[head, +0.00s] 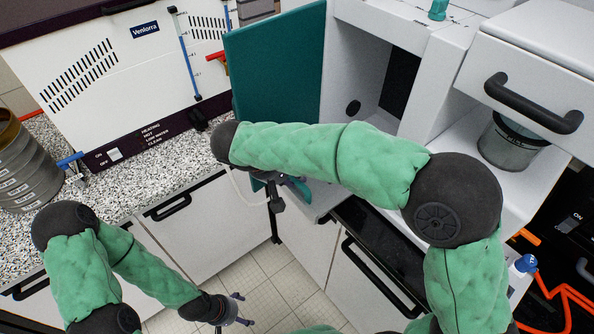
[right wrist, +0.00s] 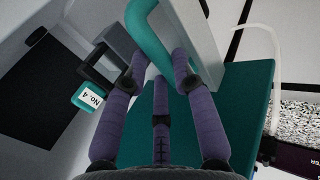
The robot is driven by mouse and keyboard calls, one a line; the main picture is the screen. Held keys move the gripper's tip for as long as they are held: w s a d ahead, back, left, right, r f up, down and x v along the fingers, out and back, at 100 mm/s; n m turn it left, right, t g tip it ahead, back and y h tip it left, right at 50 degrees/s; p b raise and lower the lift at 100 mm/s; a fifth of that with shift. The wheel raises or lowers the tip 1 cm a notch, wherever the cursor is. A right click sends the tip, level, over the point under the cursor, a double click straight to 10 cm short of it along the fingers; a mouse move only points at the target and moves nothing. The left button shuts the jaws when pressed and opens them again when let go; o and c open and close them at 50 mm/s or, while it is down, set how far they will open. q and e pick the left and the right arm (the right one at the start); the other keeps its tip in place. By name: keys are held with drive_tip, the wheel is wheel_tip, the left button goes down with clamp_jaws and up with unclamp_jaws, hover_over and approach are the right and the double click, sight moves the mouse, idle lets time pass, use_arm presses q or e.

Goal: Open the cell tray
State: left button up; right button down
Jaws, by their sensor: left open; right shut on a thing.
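A teal curved handle (right wrist: 148,38) passes between the fingertips of my right gripper (right wrist: 154,72), which is shut on it. A grey block with a black frame (right wrist: 102,64) and a teal piece labelled No. 4 (right wrist: 89,97) are beside the left finger. In the head view my right arm covers most of this spot, and the cell tray's outline cannot be made out; a bit of teal (head: 298,188) shows below the arm. The teal door (head: 275,70) of the white instrument stands open. My left gripper (head: 240,309) is open and empty, low over the floor.
The white instrument (head: 345,65) has an open bay. A drawer with a black handle (head: 533,103) stands at the right above a clear container (head: 510,143). A speckled counter (head: 130,170) holds stacked sieves (head: 25,175) and a Ventorra-like labelled unit (head: 110,70). The tiled floor (head: 265,265) is free.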

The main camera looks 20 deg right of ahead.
drive_tip(key=shift+s+a+f, duration=0.1)
drive_tip(key=shift+a, duration=0.1)
drive_tip(key=c, duration=1)
unclamp_jaws()
drive_tip(key=shift+a, duration=0.1)
drive_tip(key=v, duration=1.2)
